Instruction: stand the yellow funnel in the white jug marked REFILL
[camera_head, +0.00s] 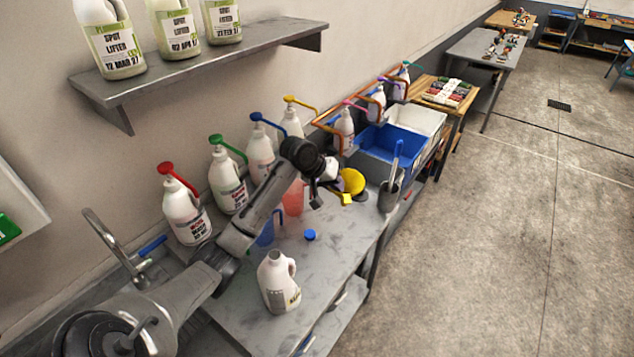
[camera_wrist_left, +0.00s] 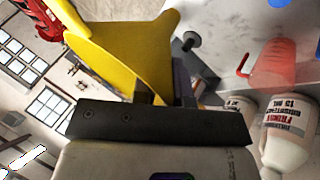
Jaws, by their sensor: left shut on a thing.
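The yellow funnel (camera_head: 352,181) is in my left gripper (camera_head: 335,190), held above the far part of the grey bench. In the left wrist view the funnel (camera_wrist_left: 132,45) fills the upper middle, lying tilted, with the gripper (camera_wrist_left: 170,98) shut on it. A white jug (camera_head: 278,284) with a handle stands upright and open-topped near the front of the bench; its label is too small to read. The funnel is well apart from this jug, farther back along the bench. My right gripper is not in view.
A blue cap (camera_head: 310,235) lies behind the jug. A blue measuring jug (camera_head: 266,232) and a red one (camera_head: 293,198) are partly behind my arm. Pump bottles (camera_head: 187,212) line the wall. A grey cup with a brush (camera_head: 390,193) stands beyond the funnel, near a blue bin (camera_head: 382,150).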

